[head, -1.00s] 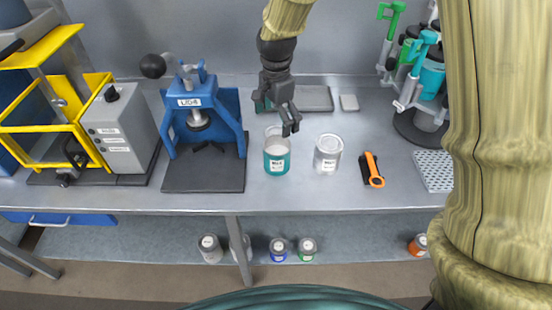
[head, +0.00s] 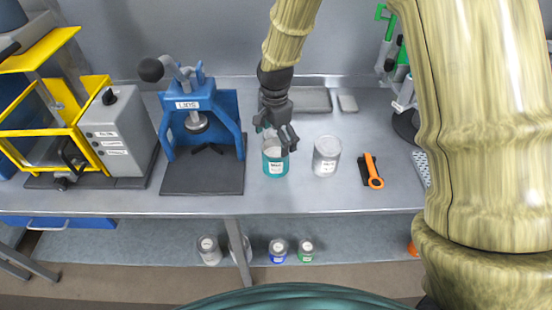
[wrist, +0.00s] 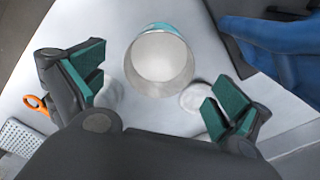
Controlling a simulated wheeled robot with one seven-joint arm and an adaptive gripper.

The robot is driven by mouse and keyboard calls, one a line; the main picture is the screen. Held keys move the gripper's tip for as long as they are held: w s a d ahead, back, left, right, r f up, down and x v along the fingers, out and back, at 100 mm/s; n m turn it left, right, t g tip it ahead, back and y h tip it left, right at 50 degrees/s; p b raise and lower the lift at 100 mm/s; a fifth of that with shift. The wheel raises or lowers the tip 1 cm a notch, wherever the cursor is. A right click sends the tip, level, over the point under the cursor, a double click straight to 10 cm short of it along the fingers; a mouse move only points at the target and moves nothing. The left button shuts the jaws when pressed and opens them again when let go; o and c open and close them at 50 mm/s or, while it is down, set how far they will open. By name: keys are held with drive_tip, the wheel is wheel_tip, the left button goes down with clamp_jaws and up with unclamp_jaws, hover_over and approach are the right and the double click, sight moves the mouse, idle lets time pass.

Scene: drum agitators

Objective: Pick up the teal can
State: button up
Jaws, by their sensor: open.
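The teal can (head: 275,166) stands upright on the grey bench, with a white label on its front. In the wrist view the can (wrist: 161,62) shows its pale round top and a teal edge, centred ahead between my fingers. My gripper (head: 277,138) is over the can in the head view and hides part of its top. In the wrist view my gripper (wrist: 160,85) is open, its teal-padded fingers wide apart on either side, with nothing between the pads. I cannot tell the exact height left between fingertips and can.
A silver can (head: 327,156) stands close to the right of the teal can. An orange-handled tool (head: 372,171) lies further right. A blue press (head: 202,122) on a dark base stands to the left. Grey flat blocks (head: 314,101) lie behind. The bench front is clear.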

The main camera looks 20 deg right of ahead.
sight(276, 149)
drive_tip(key=shift+d+f+p, duration=0.1)
drive_tip(key=shift+f+p, duration=1.15)
drive_tip(key=shift+f, duration=1.2)
drive_tip(key=c, duration=1.4)
drive_tip(key=shift+r, duration=0.35)
drive_tip(key=shift+r+b, duration=1.05)
drive_tip(key=shift+r, duration=0.15)
drive_tip(key=shift+s+r, duration=0.15)
drive_tip(key=shift+r, duration=0.05)
drive_tip(key=shift+s+a+r+b, duration=0.35)
drive_tip(key=shift+s+b, duration=0.55)
drive_tip(key=shift+s, duration=1.65)
drive_tip(key=shift+s+a+r+b, duration=0.2)
drive_tip(key=shift+s+a+b, duration=0.5)
drive_tip(key=shift+s, duration=1.8)
drive_tip(key=shift+s+a+r+b, duration=0.25)
drive_tip(key=shift+s+b, duration=0.85)
drive_tip(key=shift+s, duration=1.45)
drive_tip(key=shift+s, duration=0.15)
